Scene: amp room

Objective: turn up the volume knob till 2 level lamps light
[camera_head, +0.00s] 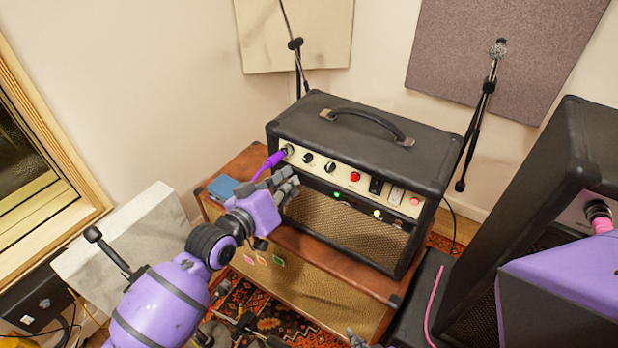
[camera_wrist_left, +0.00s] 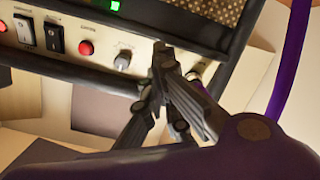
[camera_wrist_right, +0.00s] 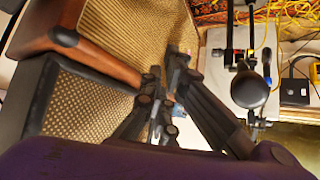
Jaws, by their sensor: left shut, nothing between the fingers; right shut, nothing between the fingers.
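The amp (camera_head: 365,125) stands on a cabinet. A grey knob (camera_wrist_left: 122,60) shows in the left wrist view beside my left gripper (camera_wrist_left: 162,65). That gripper (camera_head: 288,180) is shut and empty, just before the panel's left end; contact cannot be told. Below the panel a green lamp (camera_head: 336,192) glows; a pale yellowish lamp (camera_head: 377,213) sits further right. My right gripper (camera_wrist_right: 160,88) is shut and empty, low before the cabinet.
A purple cable plug (camera_head: 270,163) sticks out of the panel's left end, close to my left fingers. A red lamp (camera_head: 355,177) and switches (camera_head: 376,186) lie right of the knobs. A blue box (camera_head: 223,187) stands at left. Another black amp (camera_head: 570,160) is at right.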

